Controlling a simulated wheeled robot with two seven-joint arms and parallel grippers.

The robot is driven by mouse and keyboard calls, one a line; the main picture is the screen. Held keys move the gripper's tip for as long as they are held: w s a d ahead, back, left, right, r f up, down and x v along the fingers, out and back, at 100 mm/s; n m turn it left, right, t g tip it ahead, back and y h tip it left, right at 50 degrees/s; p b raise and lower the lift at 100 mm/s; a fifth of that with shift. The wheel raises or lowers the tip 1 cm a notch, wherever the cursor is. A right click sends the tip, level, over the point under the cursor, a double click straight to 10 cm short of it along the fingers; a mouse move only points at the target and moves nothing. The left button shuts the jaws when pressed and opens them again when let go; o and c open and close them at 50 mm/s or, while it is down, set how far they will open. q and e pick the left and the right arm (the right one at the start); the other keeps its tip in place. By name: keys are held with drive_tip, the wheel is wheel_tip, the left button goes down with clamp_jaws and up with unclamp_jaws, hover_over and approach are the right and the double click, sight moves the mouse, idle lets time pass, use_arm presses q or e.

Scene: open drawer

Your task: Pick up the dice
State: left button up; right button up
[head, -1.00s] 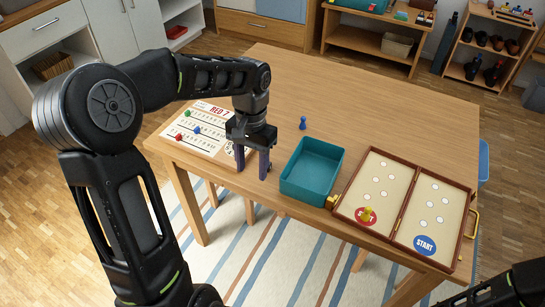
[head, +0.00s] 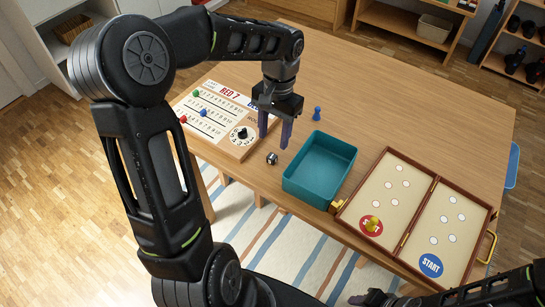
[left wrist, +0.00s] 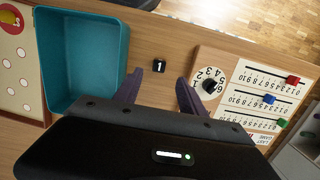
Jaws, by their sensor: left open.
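A small black die with white marks (head: 272,158) lies on the wooden table between the scoring board and the teal tray. It also shows in the left wrist view (left wrist: 160,66) with a white 1 facing up. My left gripper (head: 273,146) is open and empty, its fingers pointing down above the table close to the die. In the left wrist view the die lies just beyond the gap between the fingertips (left wrist: 158,82), not between them. My right gripper (head: 380,298) shows only partly at the bottom right edge, and its jaws are unclear.
The teal tray (head: 346,160) stands right of the die and looks empty. The scoring board (head: 222,138) with a dial and coloured pegs lies to the left. A blue pawn (head: 317,114) stands behind the tray. A hinged game board (head: 436,184) lies open at right.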

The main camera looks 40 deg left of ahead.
sight(272, 156)
use_arm(q)
drive_tip(key=shift+f, duration=0.6)
drive_tip(key=shift+s, duration=0.1)
drive_tip(key=f, duration=0.5)
drive_tip(key=shift+s+f, duration=0.1)
drive_tip(key=shift+s, duration=0.25)
drive_tip(key=shift+d, duration=0.1)
drive_tip(key=shift+c, duration=0.3)
clamp_jaws()
